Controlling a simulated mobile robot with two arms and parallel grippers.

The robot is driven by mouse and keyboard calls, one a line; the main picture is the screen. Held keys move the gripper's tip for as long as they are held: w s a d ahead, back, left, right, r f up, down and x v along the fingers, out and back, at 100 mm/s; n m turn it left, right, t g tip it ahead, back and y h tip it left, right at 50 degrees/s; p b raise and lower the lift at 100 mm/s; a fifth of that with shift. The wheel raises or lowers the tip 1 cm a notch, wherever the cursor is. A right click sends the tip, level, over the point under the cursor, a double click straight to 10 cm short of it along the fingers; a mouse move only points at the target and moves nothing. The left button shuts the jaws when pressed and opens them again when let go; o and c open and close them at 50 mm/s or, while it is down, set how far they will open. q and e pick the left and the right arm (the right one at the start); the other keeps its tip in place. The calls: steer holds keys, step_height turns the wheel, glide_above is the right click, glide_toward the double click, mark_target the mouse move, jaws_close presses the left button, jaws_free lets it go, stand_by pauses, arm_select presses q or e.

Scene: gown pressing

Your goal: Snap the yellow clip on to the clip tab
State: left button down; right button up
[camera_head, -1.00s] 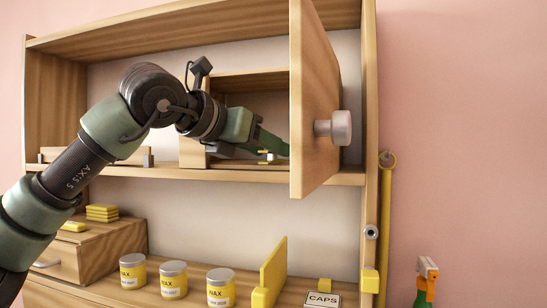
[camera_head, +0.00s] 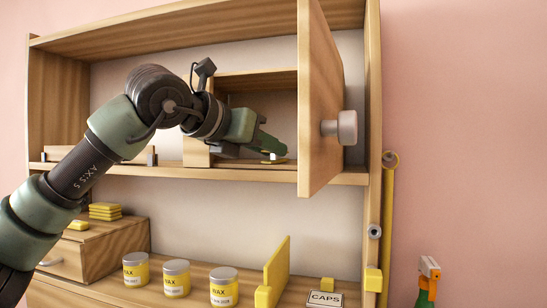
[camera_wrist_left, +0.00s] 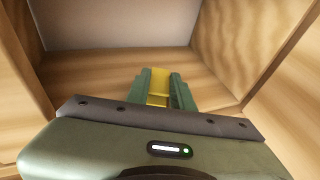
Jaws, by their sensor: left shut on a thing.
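My left gripper (camera_head: 268,143) reaches into the small wooden compartment on the upper shelf, partly in front of it and beside the open door. In the left wrist view its two green fingers (camera_wrist_left: 160,90) are shut on a yellow piece (camera_wrist_left: 159,84), which I take to be the yellow clip. Most of the clip is hidden by the fingers. A small pale and yellow bit (camera_head: 272,158) shows just below the fingers in the head view. It is too small to tell whether it is the clip tab. My right gripper is not in view.
The compartment's wooden walls (camera_wrist_left: 232,45) flank the fingers. Wax jars (camera_head: 176,278), a yellow upright panel (camera_head: 277,268) and a CAPS label (camera_head: 325,299) are below.

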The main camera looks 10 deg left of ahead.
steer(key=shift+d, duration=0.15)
arm_select(q)
steer(key=shift+r, duration=0.15)
steer(key=shift+r+p, duration=1.25)
steer(key=shift+r, duration=0.4)
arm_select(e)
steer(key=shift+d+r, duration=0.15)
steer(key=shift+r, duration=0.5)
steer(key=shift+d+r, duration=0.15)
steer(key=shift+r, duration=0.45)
arm_select(q)
steer(key=shift+f, duration=0.1)
